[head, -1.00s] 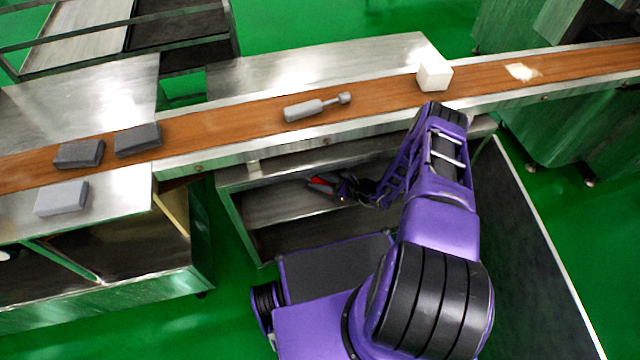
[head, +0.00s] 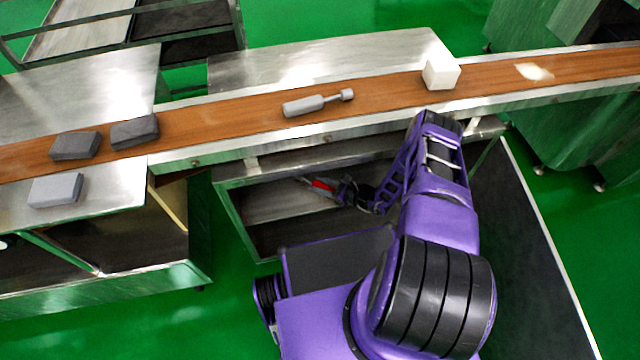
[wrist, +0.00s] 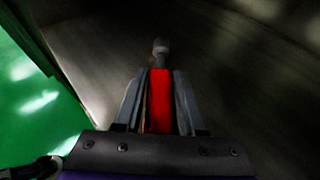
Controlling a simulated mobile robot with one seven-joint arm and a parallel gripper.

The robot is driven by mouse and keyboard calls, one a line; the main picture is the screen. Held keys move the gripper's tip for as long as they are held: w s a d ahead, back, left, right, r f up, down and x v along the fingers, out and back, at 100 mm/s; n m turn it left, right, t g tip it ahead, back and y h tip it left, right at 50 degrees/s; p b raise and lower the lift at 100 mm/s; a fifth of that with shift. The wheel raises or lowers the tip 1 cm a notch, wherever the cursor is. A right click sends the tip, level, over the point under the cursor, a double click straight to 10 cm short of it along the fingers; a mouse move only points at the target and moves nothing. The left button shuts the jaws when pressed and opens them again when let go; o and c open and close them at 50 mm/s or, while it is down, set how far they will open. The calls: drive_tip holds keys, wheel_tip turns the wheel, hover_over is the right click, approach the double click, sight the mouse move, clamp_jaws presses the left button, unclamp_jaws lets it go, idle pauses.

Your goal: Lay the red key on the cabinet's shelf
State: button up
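The red key (head: 321,185) is at the tip of my gripper (head: 333,188), inside the opening of the cabinet (head: 230,205) under the conveyor. In the wrist view the key (wrist: 160,100) lies lengthwise between the two fingers of my gripper (wrist: 159,95), which are close against both sides. Its grey round end (wrist: 160,47) sticks out past the fingertips. The cabinet's shelf (head: 270,202) is a grey metal surface under the key. It also shows dark in the wrist view (wrist: 230,70). I cannot tell whether the key touches the shelf.
The conveyor (head: 230,122) runs above the cabinet opening and carries a grey tool (head: 305,105), a white block (head: 441,72) and dark blocks (head: 135,131). A light grey block (head: 56,190) lies on the left metal table. Green floor shows left in the wrist view.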

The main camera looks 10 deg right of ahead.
drive_tip(key=o, duration=0.3)
drive_tip(key=shift+o, duration=0.2)
drive_tip(key=shift+r, duration=0.25)
drive_tip(key=p+v, duration=0.1)
drive_tip(key=v, duration=1.1)
drive_tip(key=shift+p, duration=0.35)
drive_tip(key=shift+f, duration=0.15)
